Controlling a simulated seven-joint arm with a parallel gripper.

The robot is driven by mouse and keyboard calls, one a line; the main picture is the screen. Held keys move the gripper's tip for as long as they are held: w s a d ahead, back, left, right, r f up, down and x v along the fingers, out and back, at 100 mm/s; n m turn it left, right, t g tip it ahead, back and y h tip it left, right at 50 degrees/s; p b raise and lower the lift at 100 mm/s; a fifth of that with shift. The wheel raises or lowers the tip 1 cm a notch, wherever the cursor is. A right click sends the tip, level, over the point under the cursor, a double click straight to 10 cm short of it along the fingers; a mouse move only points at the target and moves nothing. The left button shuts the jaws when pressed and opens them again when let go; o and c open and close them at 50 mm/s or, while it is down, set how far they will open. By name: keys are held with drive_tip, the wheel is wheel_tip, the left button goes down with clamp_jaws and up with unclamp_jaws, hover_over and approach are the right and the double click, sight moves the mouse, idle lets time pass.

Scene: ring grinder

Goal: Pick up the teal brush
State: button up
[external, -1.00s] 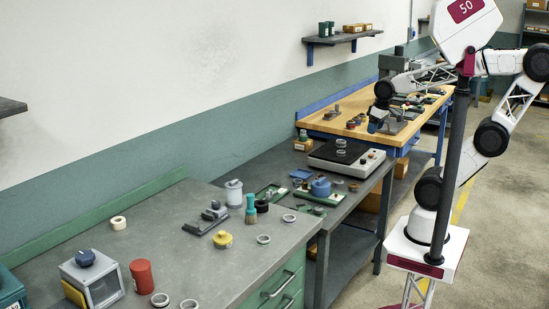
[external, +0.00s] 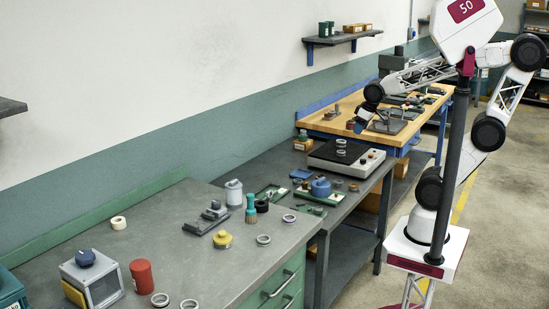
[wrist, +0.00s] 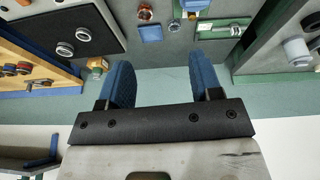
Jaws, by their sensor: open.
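My gripper (external: 361,117) is well to the right of the brush and further back, above the wooden bench. In the wrist view my gripper (wrist: 162,72) shows two blue fingers spread apart with nothing between them.
A pale canister (external: 234,192), a yellow-topped pot (external: 222,239) and a grey fixture (external: 206,222) stand near the brush. The grinder plate with rings (external: 346,157) lies between my gripper and the brush.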

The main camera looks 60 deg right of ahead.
drive_tip(key=w+a+f+n+t+y, duration=0.1)
drive_tip(key=w+a+f+n+t, duration=0.15)
drive_tip(key=w+a, duration=0.75)
drive_tip(key=n+t+y, duration=0.1)
drive_tip(key=n+y, duration=0.7)
drive_tip(key=y, duration=0.2)
approach(251, 210)
wheel_tip(251, 210, up, 2)
drive_tip(key=w, duration=0.2)
drive_tip(key=shift+a+r, duration=0.1)
drive_tip(key=shift+a, duration=0.15)
drive_tip(key=shift+w, duration=0.1)
drive_tip(key=shift+x, duration=1.25)
drive_tip(key=shift+a, duration=0.1)
drive_tip(key=shift+x, duration=2.5)
